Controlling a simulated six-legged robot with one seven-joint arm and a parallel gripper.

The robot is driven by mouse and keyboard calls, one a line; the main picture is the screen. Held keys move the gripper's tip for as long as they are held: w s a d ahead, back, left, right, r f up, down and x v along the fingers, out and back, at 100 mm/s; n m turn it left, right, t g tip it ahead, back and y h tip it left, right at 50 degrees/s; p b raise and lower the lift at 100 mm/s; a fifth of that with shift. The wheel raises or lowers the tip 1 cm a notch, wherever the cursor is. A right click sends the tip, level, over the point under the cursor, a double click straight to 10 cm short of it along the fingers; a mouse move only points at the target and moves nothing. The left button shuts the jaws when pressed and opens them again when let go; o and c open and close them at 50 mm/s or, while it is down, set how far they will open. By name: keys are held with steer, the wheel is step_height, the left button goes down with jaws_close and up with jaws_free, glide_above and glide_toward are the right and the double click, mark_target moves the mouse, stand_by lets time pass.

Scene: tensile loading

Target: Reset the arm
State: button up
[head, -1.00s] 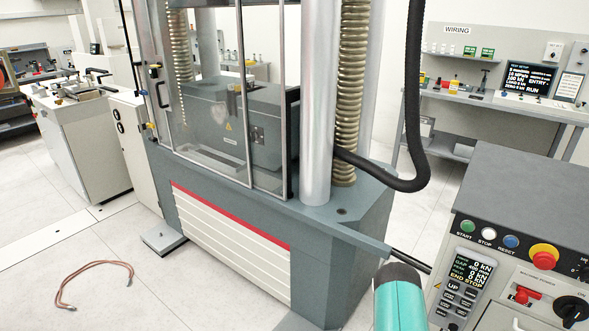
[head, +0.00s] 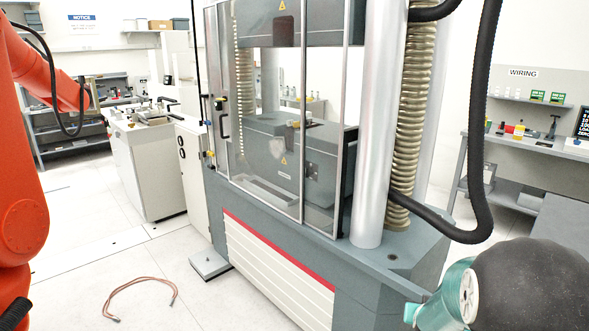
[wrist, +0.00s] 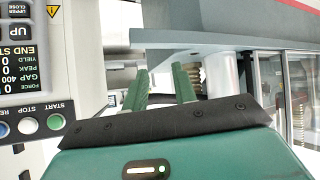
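My gripper (wrist: 161,85) shows in the wrist view. Its two green fingers stand apart with nothing between them. The fingers are apart from the panel. In the head view a teal and black part of my arm fills the bottom right; the fingers cannot be made out there. The tensile machine (head: 270,265) stands in the middle, with its clear guard door (head: 325,150) closed in front.
A large orange jointed body (head: 25,210) with a cable fills the left edge. A copper-coloured cable loop (head: 140,285) lies on the floor. A thick black hose (head: 487,130) hangs by the column. A wiring bench (head: 520,145) stands at right. The floor at front left is mostly clear.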

steer(key=s+a+r+n+g+y, duration=0.15)
steer(key=s+a+r+y, duration=0.25)
steer(key=s+a+r, duration=0.8)
steer(key=s+a+r+n+g, duration=0.1)
steer(key=s+a+r, duration=0.2)
steer(key=s, duration=0.4)
steer(key=s+a+r+n+g, duration=0.1)
steer(key=s+a+r, duration=0.2)
steer(key=s+a, duration=0.2)
steer(key=s, duration=0.2)
steer(key=shift+s+r+n+y, duration=0.3)
steer(key=shift+s+r+n, duration=0.05)
steer(key=shift+r, duration=0.05)
steer(key=shift+a+g, duration=0.1)
steer(key=shift+g, duration=0.15)
